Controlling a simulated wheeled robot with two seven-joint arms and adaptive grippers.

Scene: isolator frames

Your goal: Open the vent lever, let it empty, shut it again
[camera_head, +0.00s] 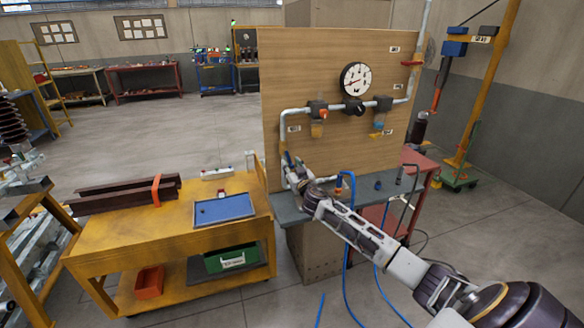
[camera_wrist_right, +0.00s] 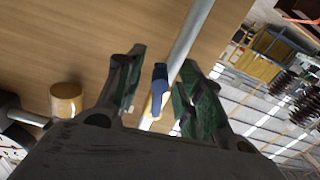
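The upright wooden board (camera_head: 330,60) carries grey pipework, a round white gauge (camera_head: 356,79) and several valves. My right arm reaches in from the lower right, and its gripper (camera_head: 290,163) is at the lower left of the board, by the vertical pipe there. In the right wrist view the gripper (camera_wrist_right: 158,88) is open, with green pads on both fingers. A small blue lever (camera_wrist_right: 159,79) shows between the fingers, in front of the pipe (camera_wrist_right: 188,38); no clear contact shows. The lever is too small to make out in the head view. My left gripper is not in view.
A grey bench top (camera_head: 290,210) lies under the board, with blue hoses (camera_head: 347,200) hanging off it. A yellow cart (camera_head: 120,240) with a blue tray (camera_head: 224,209) stands to the left. A yellow post (camera_head: 482,100) stands at the right. Open floor lies behind the cart.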

